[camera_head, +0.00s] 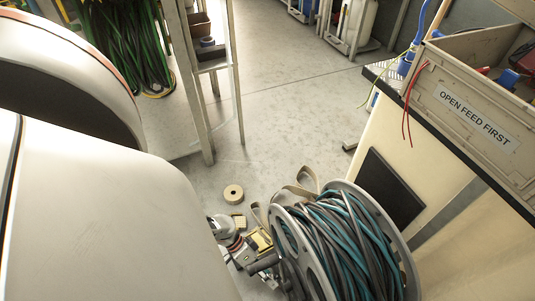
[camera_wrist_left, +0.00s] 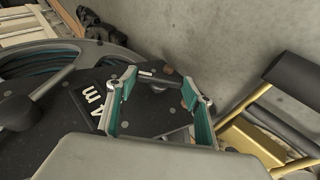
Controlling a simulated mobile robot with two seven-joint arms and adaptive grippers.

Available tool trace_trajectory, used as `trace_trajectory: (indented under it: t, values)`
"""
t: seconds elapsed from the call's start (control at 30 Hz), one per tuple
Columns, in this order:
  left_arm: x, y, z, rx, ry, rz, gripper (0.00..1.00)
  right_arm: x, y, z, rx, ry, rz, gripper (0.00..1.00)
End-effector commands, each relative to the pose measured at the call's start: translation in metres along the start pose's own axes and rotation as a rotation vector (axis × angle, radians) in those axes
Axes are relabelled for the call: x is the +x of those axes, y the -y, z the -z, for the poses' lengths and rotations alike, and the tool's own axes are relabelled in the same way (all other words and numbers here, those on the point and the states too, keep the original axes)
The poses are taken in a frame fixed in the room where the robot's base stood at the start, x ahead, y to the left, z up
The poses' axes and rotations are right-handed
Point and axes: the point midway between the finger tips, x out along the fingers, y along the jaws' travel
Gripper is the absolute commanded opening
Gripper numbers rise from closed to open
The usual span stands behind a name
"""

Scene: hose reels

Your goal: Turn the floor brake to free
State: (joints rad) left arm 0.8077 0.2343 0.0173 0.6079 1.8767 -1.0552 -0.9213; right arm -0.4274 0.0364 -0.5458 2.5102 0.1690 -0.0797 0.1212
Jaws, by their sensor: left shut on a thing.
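My left gripper (camera_wrist_left: 160,82) shows in the left wrist view with its two teal-padded fingers on either side of a short dark bar (camera_wrist_left: 155,80), apparently the floor brake's lever. It is shut on this bar, above a black plate (camera_wrist_left: 150,112) with white lettering only partly readable. In the head view the gripper (camera_head: 240,250) is low in the picture, just left of the hose reel (camera_head: 345,240), and small and partly hidden. The reel carries teal and dark hose. The brake's marked positions cannot be read. My right gripper is not in view.
A tan crate (camera_head: 470,105) labelled OPEN FEED FIRST stands on the bench at right. A tape roll (camera_head: 233,193) lies on the floor. A yellow frame with a black grip (camera_wrist_left: 290,75) stands right of the gripper. Floor between rack (camera_head: 200,100) and bench is mostly clear.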

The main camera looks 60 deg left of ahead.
Motion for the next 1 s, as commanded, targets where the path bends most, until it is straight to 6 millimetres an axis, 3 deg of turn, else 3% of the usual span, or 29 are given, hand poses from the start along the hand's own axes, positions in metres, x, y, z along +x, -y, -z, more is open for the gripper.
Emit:
trace_trajectory:
  t: [0.6, 0.63, 0.7, 1.0]
  values:
    - [0.0013, -0.0005, -0.006, -0.011, 0.008, -0.019, 0.3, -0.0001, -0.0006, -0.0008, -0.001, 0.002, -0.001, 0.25]
    - [0.0013, -0.0005, -0.0061, -0.011, 0.009, -0.019, 0.54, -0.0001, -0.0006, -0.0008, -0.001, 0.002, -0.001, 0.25]
    - [0.0012, -0.0003, -0.0059, -0.01, 0.008, -0.019, 0.68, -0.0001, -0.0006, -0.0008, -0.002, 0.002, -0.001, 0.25]
    - [0.0005, 0.0002, -0.0025, -0.009, 0.004, -0.017, 0.68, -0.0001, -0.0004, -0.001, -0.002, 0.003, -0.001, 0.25]
